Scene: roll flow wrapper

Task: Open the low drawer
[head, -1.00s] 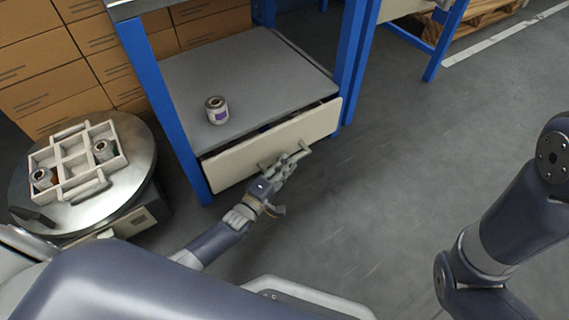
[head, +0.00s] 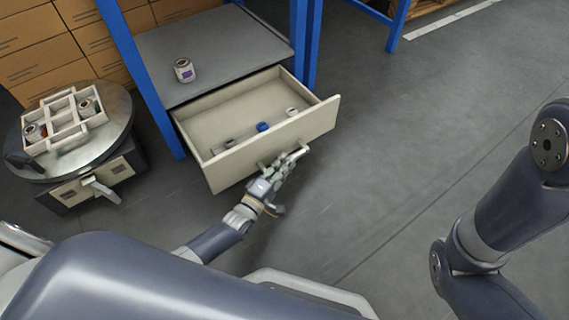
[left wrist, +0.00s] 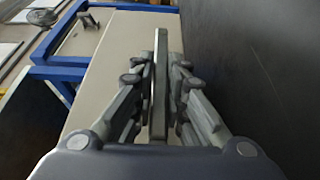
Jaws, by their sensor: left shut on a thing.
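The low drawer (head: 300,128) is a cream drawer under a grey shelf in a blue-framed bench. It stands well out of the frame, and its inside shows. In it lie a blue round item (head: 262,127), a small pale item (head: 291,112) and a greyish item, too small to name. My left gripper (head: 283,163) is at the drawer's front. In the left wrist view its fingers (left wrist: 160,95) are closed on both sides of the upright bar handle (left wrist: 161,60). My right gripper is out of view; only part of the right arm shows.
A can with a purple label (head: 184,70) stands on the grey shelf (head: 215,45). At the left, a round metal table (head: 107,140) bears a white divided tray (head: 65,145) with cans. Brown boxes stand behind. The floor to the right is clear.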

